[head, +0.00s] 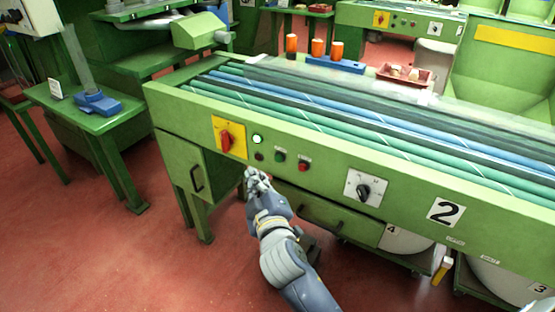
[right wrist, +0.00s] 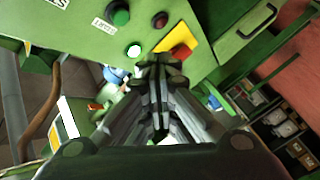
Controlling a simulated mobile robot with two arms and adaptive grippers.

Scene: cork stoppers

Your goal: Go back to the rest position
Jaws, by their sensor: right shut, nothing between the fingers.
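My right gripper (head: 256,180) is in front of the green machine (head: 320,155), just below its control panel. In the right wrist view the right gripper (right wrist: 158,70) has its fingers together, with nothing between them. The panel carries a red rotary switch on a yellow plate (head: 229,138), a lit round lamp (head: 257,139), a green button (head: 280,156) and a red button (head: 303,166). I cannot tell from these views whether the gripper touches the panel. My left gripper does not show.
A black knob (head: 363,190) sits on the panel further right. A green side table (head: 75,118) with a blue stand (head: 97,103) is at left. Orange cups (head: 317,47) and a red tray (head: 405,77) stand behind the rollers. Red floor at lower left is clear.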

